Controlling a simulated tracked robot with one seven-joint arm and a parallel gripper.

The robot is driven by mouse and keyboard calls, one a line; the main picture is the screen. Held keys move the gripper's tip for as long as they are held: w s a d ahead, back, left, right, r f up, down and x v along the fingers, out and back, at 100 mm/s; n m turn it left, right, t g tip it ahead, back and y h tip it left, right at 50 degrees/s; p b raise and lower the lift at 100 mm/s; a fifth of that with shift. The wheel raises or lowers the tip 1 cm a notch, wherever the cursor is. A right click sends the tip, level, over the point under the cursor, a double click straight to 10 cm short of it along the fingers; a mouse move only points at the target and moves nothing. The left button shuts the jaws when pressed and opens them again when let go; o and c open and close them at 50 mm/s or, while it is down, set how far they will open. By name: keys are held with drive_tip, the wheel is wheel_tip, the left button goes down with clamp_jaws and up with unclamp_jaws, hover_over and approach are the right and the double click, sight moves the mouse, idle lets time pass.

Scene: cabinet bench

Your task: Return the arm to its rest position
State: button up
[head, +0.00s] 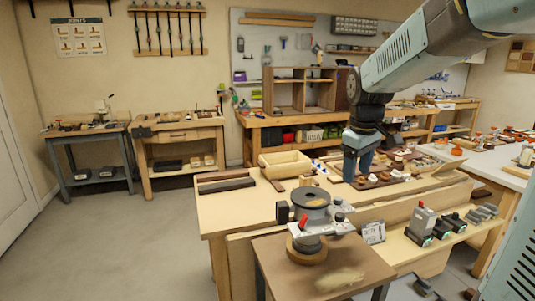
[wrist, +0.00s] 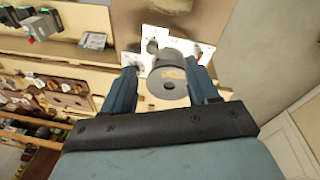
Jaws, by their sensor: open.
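My arm (head: 400,55) reaches in from the upper right in the head view and bends down over the wooden bench. My gripper (head: 350,172) hangs at its end above the bench, near a row of small wooden parts. In the wrist view my gripper (wrist: 161,85) has its two blue fingers spread apart with nothing held between them. A grey round-topped machine (wrist: 168,80) shows beyond the fingers there. In the head view this machine (head: 311,205) stands at the bench's front, left of and apart from my gripper.
A pale wooden box (head: 284,165) sits at the bench's back. Dark strips (head: 226,184) lie at its left end. Small wooden parts (head: 384,178) lie close to my gripper. Green-and-black devices (head: 420,226) stand on the lower front ledge. Open floor (head: 120,235) lies to the left.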

drive_tip(key=s+r+m+t, duration=0.1)
drive_tip(key=s+m+t, duration=0.2)
drive_tip(key=s, duration=1.6)
drive_tip(key=m, duration=0.4)
drive_tip(key=shift+s+d+t, duration=0.15)
drive_tip(key=shift+d+t, duration=0.15)
drive_tip(key=shift+t, duration=0.1)
